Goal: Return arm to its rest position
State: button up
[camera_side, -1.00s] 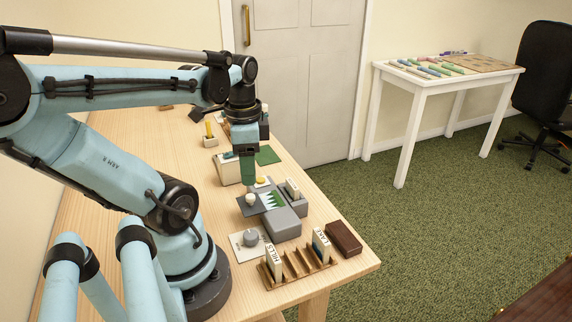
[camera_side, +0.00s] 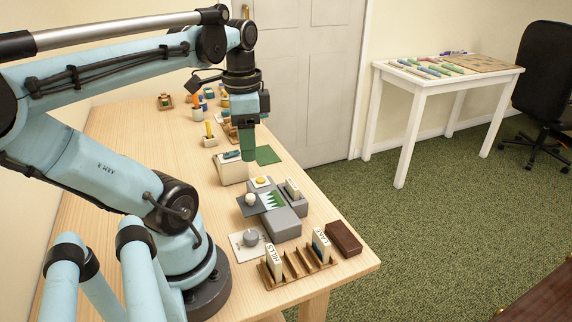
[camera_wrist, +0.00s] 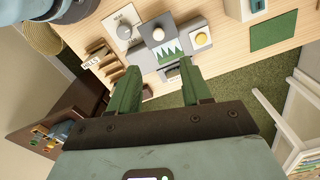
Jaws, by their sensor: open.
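My gripper (camera_side: 249,150) hangs from the arm over the wooden table (camera_side: 130,180), beside the cream box and the green square mat. Its two green fingers show apart and empty in the wrist view (camera_wrist: 162,95). Below it in the side view is the grey device with a card bearing a green jagged pattern (camera_side: 272,201). The card also shows in the wrist view (camera_wrist: 169,51). A white knob (camera_side: 249,199) and a yellow button (camera_side: 261,181) sit by the card. Nothing is held.
A wooden rack (camera_side: 298,266) with upright labelled cards stands at the table's near end, beside a dark brown block (camera_side: 344,239). A cream box (camera_side: 232,170), a green mat (camera_side: 267,155) and small containers lie farther back. A white side table (camera_side: 440,80) stands apart at right.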

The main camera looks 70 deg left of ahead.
jog(key=w+d+f+n+t, duration=0.3)
jog(key=w+d+t, duration=0.4)
jog(key=w+d, duration=0.5)
jog(key=shift+d+f, duration=0.25)
jog(key=shift+f, duration=0.25)
